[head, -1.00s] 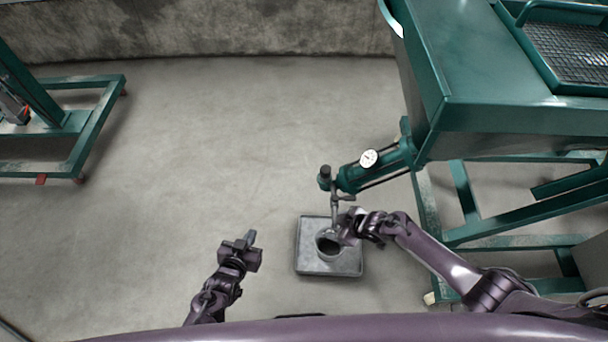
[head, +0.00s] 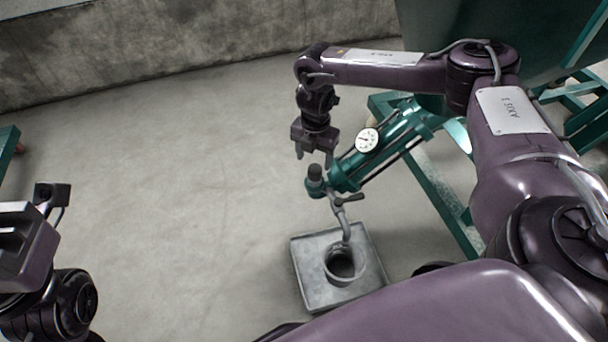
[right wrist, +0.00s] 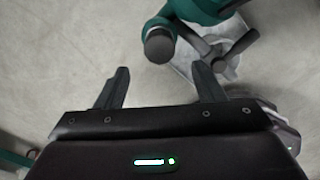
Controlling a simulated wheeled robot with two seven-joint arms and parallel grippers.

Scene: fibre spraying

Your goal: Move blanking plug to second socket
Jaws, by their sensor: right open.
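A dark, round-topped plug (head: 315,173), seemingly the blanking plug, stands on the end fitting of a green cylinder (head: 345,174). It also shows in the right wrist view (right wrist: 159,45). My right gripper (head: 314,154) is open and empty, pointing down just above and behind the plug. In the right wrist view its two fingers (right wrist: 160,70) are spread, with the plug beyond the tips, between their lines. I cannot make out a separate second socket. My left gripper (head: 40,215) is at the left edge, partly cut off, away from the plug; its jaws are unclear.
A round white gauge (head: 367,140) sits on the cylinder. A grey valve lever (head: 348,199) and spout hang below the fitting, over a pot (head: 343,264) on a square metal tray (head: 308,277). Green frame legs (head: 440,205) stand right.

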